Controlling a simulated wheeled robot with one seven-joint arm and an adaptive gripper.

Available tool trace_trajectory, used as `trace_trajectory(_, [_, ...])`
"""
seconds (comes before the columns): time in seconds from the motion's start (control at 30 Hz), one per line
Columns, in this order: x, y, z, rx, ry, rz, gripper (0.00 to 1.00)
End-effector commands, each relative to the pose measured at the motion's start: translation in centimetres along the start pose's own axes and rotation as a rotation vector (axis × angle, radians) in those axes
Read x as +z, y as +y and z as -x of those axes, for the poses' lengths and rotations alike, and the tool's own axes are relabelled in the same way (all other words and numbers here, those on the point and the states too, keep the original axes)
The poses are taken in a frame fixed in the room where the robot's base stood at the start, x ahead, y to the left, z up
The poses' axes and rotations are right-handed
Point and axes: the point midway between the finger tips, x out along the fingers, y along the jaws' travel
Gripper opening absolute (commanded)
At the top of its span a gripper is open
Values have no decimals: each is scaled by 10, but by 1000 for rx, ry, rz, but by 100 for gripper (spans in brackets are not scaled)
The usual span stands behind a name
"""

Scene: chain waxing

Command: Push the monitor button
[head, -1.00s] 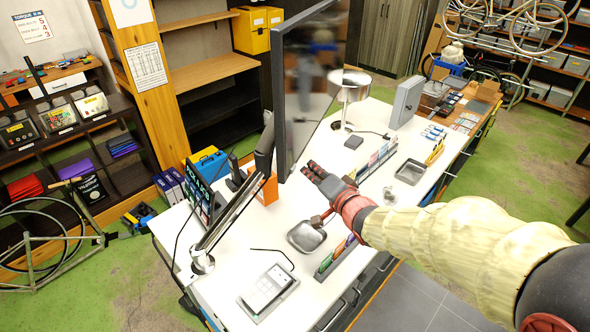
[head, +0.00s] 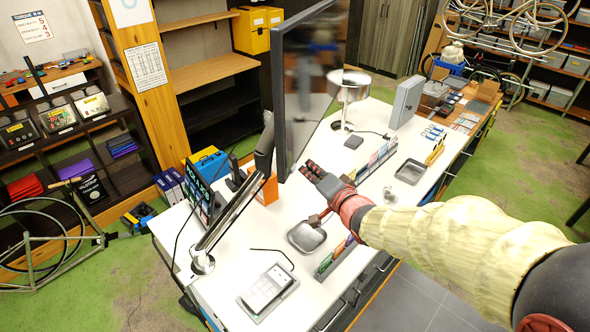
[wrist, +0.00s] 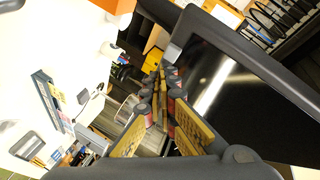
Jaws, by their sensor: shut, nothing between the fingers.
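The monitor (head: 310,85) is a large dark screen on a jointed arm over the white desk, seen at a steep angle in the head view. My gripper (head: 311,170) is shut and empty beside the screen's lower near corner. In the wrist view my gripper's fingers (wrist: 167,75) reach forward along the edge of the monitor (wrist: 240,95), whose dark screen and grey frame fill the right side. I cannot tell whether the fingertips touch the frame. I cannot make out the monitor's button in either view.
The white desk (head: 262,233) holds a lamp (head: 349,88), a grey tray (head: 307,236), a calculator-like device (head: 268,288) and a small dark display (head: 203,192). Open desk surface lies below the gripper.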

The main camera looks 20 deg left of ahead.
Motion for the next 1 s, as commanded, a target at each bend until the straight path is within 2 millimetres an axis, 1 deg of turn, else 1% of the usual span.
trace_trajectory(1.0, [5, -5, -7, 0, -1, 1, 0])
